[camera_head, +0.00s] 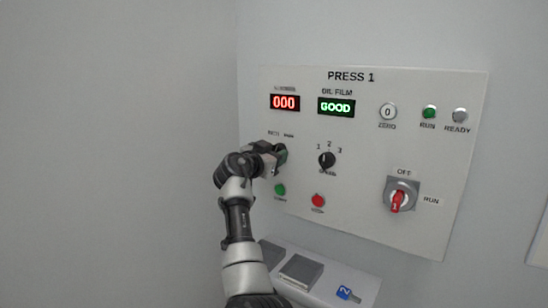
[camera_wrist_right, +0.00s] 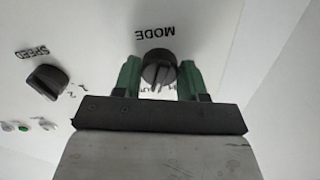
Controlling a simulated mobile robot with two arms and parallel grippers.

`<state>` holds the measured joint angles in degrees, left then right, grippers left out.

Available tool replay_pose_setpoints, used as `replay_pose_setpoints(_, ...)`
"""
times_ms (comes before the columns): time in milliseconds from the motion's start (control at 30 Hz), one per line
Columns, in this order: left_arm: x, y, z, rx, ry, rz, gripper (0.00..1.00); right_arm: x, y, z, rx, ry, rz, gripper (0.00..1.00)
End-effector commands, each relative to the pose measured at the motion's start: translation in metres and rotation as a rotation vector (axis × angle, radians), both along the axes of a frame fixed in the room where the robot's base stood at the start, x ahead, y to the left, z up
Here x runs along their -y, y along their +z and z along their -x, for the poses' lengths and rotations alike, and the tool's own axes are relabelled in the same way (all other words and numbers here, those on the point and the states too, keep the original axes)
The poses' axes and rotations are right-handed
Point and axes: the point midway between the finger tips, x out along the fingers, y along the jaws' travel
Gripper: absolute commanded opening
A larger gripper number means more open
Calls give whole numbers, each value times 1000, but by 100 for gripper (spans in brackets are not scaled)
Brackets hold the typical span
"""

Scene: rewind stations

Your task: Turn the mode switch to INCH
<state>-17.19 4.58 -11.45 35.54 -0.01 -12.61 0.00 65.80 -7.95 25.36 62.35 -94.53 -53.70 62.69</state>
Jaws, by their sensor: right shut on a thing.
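The mode switch (camera_wrist_right: 159,66) is a round black knob with a raised grip, beside the upside-down word MODE in the right wrist view. My right gripper (camera_wrist_right: 160,76) has its green fingers on either side of the knob and is shut on it. In the head view my right gripper (camera_head: 281,155) is at the panel's left part and hides the switch. Small position labels (camera_head: 280,134) show just above it, blurred. In the wrist view the labels are partly covered by fingers and knob, so I cannot tell which one the knob points to. My left gripper is not in view.
The PRESS 1 panel (camera_head: 375,75) also carries a black speed knob (camera_head: 327,160), a green button (camera_head: 280,190), a red button (camera_head: 318,201) and a red-handled OFF/RUN switch (camera_head: 397,201). A ledge (camera_head: 330,276) below holds a blue tag (camera_head: 347,294).

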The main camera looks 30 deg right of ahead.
Motion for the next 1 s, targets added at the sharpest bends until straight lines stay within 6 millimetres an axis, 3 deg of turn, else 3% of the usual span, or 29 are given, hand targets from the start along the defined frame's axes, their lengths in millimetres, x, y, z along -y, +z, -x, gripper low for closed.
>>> replay_pose_setpoints(400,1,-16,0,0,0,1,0,1,-1,1,-349,-1,148,18)
replay_pose_setpoints(1000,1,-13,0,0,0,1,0,1,1,2,-764,-1,317,18)
